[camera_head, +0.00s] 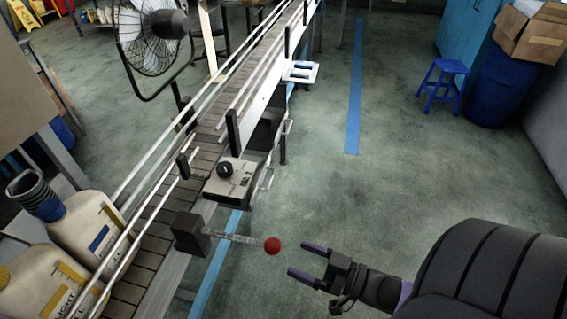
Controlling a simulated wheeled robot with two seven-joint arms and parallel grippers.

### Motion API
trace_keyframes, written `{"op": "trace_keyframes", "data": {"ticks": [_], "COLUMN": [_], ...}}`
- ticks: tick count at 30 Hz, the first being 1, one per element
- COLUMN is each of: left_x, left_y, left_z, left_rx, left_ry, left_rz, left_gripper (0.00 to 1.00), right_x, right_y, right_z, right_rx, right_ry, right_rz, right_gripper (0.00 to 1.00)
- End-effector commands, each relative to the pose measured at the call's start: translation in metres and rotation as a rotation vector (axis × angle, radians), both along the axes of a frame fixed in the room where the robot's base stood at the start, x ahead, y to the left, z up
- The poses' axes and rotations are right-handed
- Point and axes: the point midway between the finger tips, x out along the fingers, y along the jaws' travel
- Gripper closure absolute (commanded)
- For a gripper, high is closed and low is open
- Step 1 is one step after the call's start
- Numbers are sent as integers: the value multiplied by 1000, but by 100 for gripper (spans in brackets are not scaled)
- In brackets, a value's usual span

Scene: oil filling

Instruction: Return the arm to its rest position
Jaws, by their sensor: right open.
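My right gripper (308,263) is open and empty at the lower middle right. Its fingers point left, toward a red ball knob (272,246) on a metal lever (232,237). A small gap shows between the fingertips and the knob. The lever sticks out from a dark block (190,234) on the conveyor's side. My dark right arm (480,275) comes in from the lower right. My left gripper is not in this view.
The conveyor (155,225) runs diagonally, with a control box (229,183) on its near side. Oil jugs (88,228) stand at the lower left. A fan (150,38), blue stool (443,82), blue barrel (497,88) and cardboard box (530,35) stand farther back. Open floor lies at the centre right.

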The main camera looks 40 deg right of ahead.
Motion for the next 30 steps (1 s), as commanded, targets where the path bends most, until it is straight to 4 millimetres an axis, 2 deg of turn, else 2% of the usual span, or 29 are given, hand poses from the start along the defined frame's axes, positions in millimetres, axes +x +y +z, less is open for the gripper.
{"op": "trace_keyframes", "data": {"ticks": [3,6,19,21,23,25,26,27,28,30], "left_x": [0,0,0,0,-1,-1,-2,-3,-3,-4], "left_y": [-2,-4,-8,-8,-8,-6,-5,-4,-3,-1], "left_z": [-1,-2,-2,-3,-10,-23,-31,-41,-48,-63], "left_rx": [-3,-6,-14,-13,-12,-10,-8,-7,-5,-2], "left_ry": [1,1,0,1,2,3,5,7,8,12], "left_rz": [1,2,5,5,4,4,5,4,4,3], "left_gripper": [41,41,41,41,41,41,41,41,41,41], "right_x": [-23,-34,-37,-37,-37,-41,-45,-54,-64,-94], "right_y": [-11,-17,-19,-20,-22,-29,-31,-33,-33,-24], "right_z": [-1,-1,0,-5,-27,-79,-109,-151,-182,-248], "right_rx": [0,0,1,-8,-47,-140,-192,-265,-318,-430], "right_ry": [5,2,0,9,54,178,254,372,469,699], "right_rz": [0,-1,0,-8,-43,-122,-160,-205,-233,-259], "right_gripper": [14,14,14,14,14,14,14,14,14,14]}}
